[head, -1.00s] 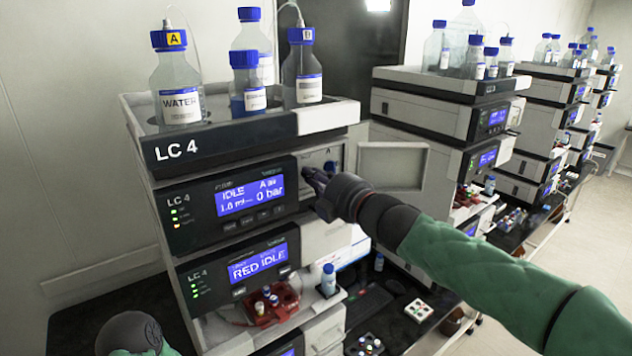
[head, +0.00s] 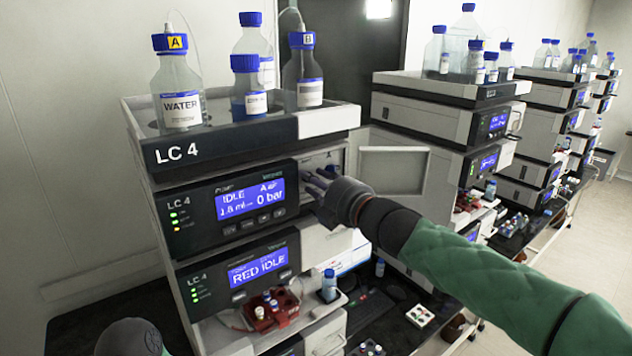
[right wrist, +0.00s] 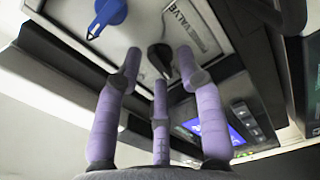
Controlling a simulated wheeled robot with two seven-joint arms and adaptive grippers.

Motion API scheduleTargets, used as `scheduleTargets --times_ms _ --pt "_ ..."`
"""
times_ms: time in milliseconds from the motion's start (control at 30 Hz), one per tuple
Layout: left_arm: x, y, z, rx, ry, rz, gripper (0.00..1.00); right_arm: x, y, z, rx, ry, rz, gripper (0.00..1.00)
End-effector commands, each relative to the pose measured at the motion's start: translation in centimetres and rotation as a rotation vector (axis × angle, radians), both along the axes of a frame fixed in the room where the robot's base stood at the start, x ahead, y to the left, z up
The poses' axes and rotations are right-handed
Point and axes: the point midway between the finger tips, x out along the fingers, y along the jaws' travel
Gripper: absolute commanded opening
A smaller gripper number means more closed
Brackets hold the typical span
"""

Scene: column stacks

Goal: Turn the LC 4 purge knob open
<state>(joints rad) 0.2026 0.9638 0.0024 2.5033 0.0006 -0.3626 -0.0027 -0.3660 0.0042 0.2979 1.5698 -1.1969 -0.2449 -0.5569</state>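The LC 4 stack (head: 225,150) stands at left centre in the head view. Its pump module has a small compartment (head: 322,160) at the right, with the door open. In the right wrist view, a black knob (right wrist: 158,57) sits beside a label reading "VALVE", and a blue pointer knob (right wrist: 106,14) is at upper left. My right gripper (head: 316,186) reaches into the compartment. In the right wrist view its purple fingers (right wrist: 160,65) are apart around the black knob; I cannot tell whether they touch it.
The open door (head: 394,174) stands out just right of my right gripper. Bottles (head: 181,90) stand on top of the stack. A red vial tray (head: 270,310) sits below. More instrument stacks (head: 440,120) stand to the right.

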Motion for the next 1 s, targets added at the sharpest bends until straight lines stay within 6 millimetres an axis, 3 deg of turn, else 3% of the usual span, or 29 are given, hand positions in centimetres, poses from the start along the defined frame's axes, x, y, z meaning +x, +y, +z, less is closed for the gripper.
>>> scheduleTargets --times_ms 367,1000 --pt "0.0 0.0 0.0 0.000 0.000 0.000 0.40 -0.5 -0.4 0.2 0.002 -0.002 0.000 0.40" --pt "0.0 0.0 0.0 0.000 0.000 0.000 0.40 -8.8 -6.5 0.1 0.000 -0.002 -0.001 0.40"
